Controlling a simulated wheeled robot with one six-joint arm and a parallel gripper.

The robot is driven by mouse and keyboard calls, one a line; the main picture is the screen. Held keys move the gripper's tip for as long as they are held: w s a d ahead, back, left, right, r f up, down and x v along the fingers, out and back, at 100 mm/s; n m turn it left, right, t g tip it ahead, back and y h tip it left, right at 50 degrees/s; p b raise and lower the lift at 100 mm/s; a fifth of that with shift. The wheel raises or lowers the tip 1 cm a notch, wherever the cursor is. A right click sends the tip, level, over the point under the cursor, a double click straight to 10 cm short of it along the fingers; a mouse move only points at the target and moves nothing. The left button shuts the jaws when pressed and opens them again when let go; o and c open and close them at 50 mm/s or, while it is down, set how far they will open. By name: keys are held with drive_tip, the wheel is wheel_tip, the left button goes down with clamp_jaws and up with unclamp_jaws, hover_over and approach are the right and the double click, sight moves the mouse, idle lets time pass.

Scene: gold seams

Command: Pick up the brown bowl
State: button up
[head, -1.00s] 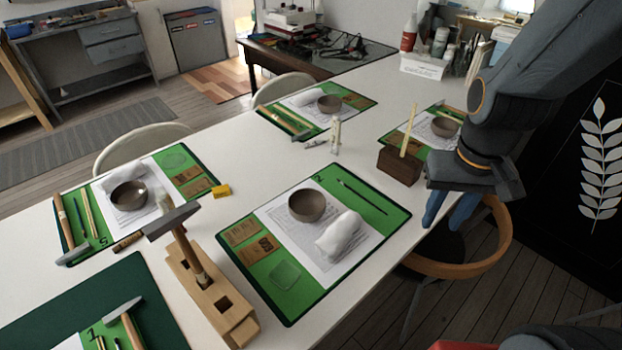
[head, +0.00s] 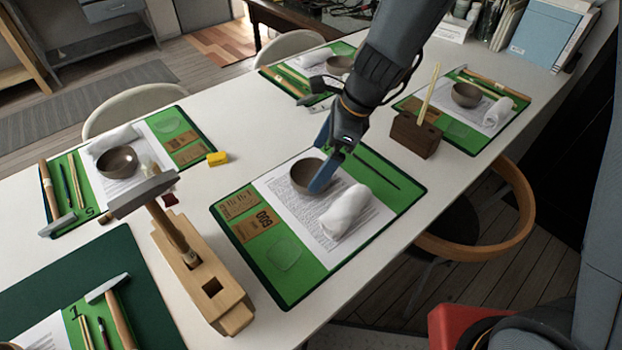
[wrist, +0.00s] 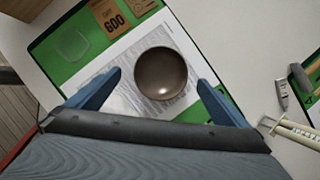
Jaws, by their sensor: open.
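A brown bowl (head: 303,179) sits on white paper on the central green mat (head: 290,285). In the wrist view the same bowl (wrist: 160,74) lies between and just ahead of my two blue fingers. My gripper (head: 324,168) is open and empty over the bowl, with one finger covering its right side in the head view. The gripper (wrist: 159,78) also shows wide apart in the wrist view. Whether a finger touches the bowl I cannot tell. Similar bowls stand on other mats: left (head: 117,163), back (head: 339,65) and right (head: 466,95).
A rolled white cloth (head: 345,210) lies close to the bowl. A wooden block with a hammer (head: 205,275) stands at the left of the mat. A dark block with a stick (head: 415,133) stands at the right. A yellow block (head: 217,159) lies on the white table.

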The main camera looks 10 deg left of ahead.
sight(305, 182)
drive_tip(key=x, duration=0.6)
drive_tip(key=shift+w+f, duration=0.1)
drive_tip(key=shift+f, duration=0.05)
drive_tip(key=c, duration=1.3)
